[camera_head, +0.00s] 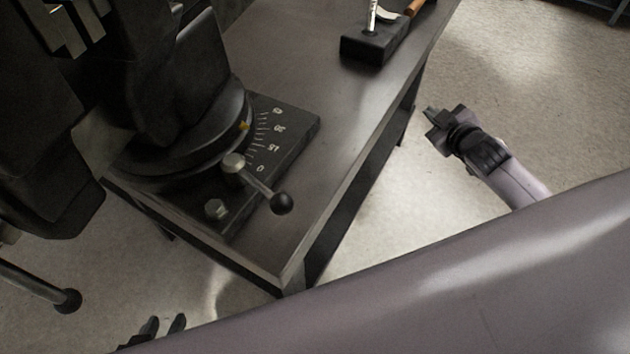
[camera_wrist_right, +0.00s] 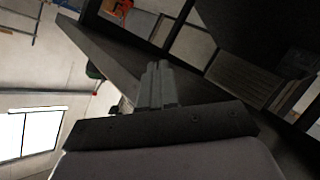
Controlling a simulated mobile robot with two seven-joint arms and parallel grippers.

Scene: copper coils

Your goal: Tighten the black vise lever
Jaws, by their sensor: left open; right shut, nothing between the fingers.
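The black vise (camera_head: 170,80) stands on the left part of the table, on a swivel base with a numbered scale. A short lever (camera_head: 258,186) with a metal pivot and black ball knob is on the base. A longer dark lever bar (camera_head: 30,281) with a ball end juts out at the lower left. I cannot tell which is the task's lever. My left gripper (camera_head: 164,327) shows only as two parted fingertips at the bottom edge, apart from both levers. My right gripper (camera_head: 431,112) is shut and empty, right of the table; its closed fingers (camera_wrist_right: 158,84) show in the right wrist view.
The dark table (camera_head: 340,130) has its near corner below the vise base. A black block (camera_head: 372,47) with tools on it sits at the table's far end. My large arm link crosses the lower right. Open floor (camera_head: 530,90) lies right of the table.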

